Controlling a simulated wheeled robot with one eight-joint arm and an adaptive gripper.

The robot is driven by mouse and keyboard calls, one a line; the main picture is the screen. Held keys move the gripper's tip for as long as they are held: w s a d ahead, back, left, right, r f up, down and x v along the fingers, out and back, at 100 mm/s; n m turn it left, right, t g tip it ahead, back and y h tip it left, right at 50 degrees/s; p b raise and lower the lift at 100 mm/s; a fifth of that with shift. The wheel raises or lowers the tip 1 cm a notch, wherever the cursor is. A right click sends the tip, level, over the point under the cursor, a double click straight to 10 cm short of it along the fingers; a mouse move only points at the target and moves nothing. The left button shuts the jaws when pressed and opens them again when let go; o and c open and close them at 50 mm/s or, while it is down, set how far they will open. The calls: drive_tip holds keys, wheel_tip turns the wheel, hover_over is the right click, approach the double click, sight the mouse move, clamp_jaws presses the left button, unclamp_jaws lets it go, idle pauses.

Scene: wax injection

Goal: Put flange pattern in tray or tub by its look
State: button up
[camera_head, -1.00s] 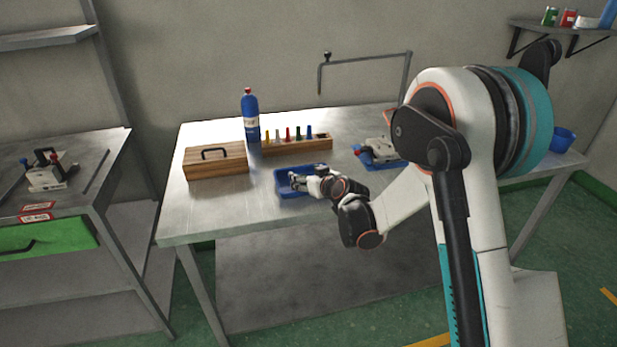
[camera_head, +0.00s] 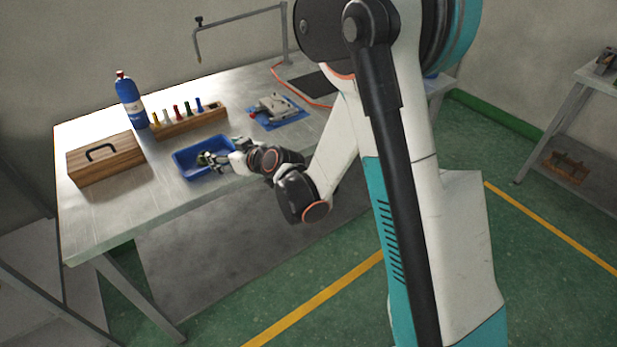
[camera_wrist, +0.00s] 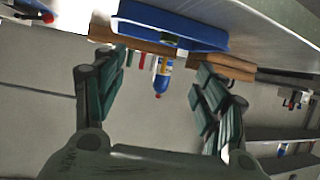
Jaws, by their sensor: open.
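A blue open container (camera_head: 185,172) stands at the front of the metal table; its outside also shows at the top of the wrist view (camera_wrist: 200,36), which is upside down. My gripper (camera_head: 208,160) is at the container in the head view, with its dark fingers over or inside it; I cannot tell how deep. In the wrist view the fingers of my gripper (camera_wrist: 158,100) are wide apart with nothing between them. A small greenish piece (camera_wrist: 170,41) shows against the container there, too small to identify. I cannot make out a flange pattern for certain.
A wooden box with a handle (camera_head: 105,160), a blue bottle (camera_head: 130,100) and a wooden rack of coloured pegs (camera_head: 190,123) stand behind and left. A grey metal device (camera_head: 272,106) lies on a blue mat (camera_head: 292,119) to the right. The table's front left is clear.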

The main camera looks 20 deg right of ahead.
drive_tip(key=s+d+r+m+g+h, duration=0.25)
drive_tip(key=s+d+r, duration=0.55)
drive_tip(key=s+r, duration=0.4)
drive_tip(key=s+d+m+g+h, duration=0.1)
drive_tip(key=s+d, duration=0.4)
drive_tip(key=s, duration=0.6)
drive_tip(key=s+d+m+g+h, duration=0.1)
drive_tip(key=s+d, duration=0.4)
drive_tip(key=s, duration=0.6)
drive_tip(key=shift+m+h, duration=0.65)
drive_tip(key=shift+h, duration=0.3)
drive_tip(key=shift+w+f, duration=0.1)
drive_tip(key=shift+c, duration=0.5)
